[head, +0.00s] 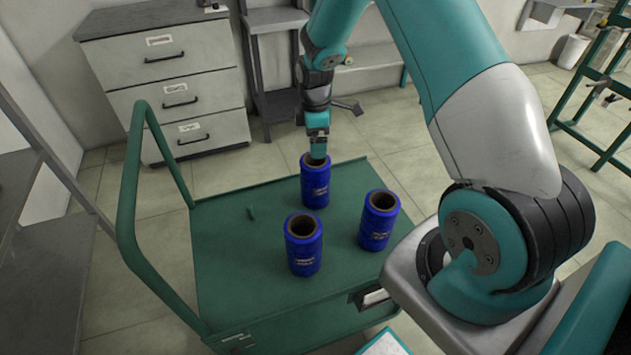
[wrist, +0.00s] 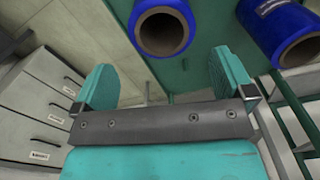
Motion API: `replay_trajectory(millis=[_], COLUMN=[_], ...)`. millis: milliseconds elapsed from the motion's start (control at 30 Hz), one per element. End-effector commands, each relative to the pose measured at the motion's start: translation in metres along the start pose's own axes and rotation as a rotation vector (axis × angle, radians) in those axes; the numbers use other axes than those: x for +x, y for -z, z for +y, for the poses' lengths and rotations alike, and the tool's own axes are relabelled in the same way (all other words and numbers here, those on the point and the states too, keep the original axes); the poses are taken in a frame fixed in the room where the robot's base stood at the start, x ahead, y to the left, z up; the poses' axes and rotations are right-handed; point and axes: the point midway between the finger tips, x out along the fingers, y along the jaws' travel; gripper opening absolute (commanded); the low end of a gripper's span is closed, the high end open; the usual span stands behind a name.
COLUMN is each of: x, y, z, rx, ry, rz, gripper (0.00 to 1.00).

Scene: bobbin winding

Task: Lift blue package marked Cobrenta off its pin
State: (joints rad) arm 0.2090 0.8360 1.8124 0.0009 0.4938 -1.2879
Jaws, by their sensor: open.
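Three blue packages with hollow cores stand upright on a green cart top (head: 225,270). One is at the back (head: 315,192), one at the front left (head: 303,255) and one at the right (head: 378,225). Each has a pale label, too small to read, so I cannot tell which is Cobrenta. Any pins under them are hidden. My gripper (head: 318,152) points down at the back package's top, overlapping its rim. In the wrist view my gripper (wrist: 162,64) is open and empty, with one package (wrist: 162,50) ahead between its fingers and another (wrist: 275,25) to the right.
The cart's tall tubular handle (head: 126,190) rises at the left. A drawer cabinet (head: 165,75) stands behind. My arm spans the right side.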

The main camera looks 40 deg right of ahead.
Motion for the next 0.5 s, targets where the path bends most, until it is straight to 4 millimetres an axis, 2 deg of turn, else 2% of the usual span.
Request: replay_trajectory(millis=[100, 200, 500], x=[0.026, 0.043, 0.069], y=[0.000, 0.001, 0.001], z=[-0.001, -0.001, -0.002], rx=[0.000, 0.000, 0.000], ry=[0.004, 0.003, 0.002], rz=[-0.001, 0.000, 0.000], gripper=[1.00, 1.00, 1.00])
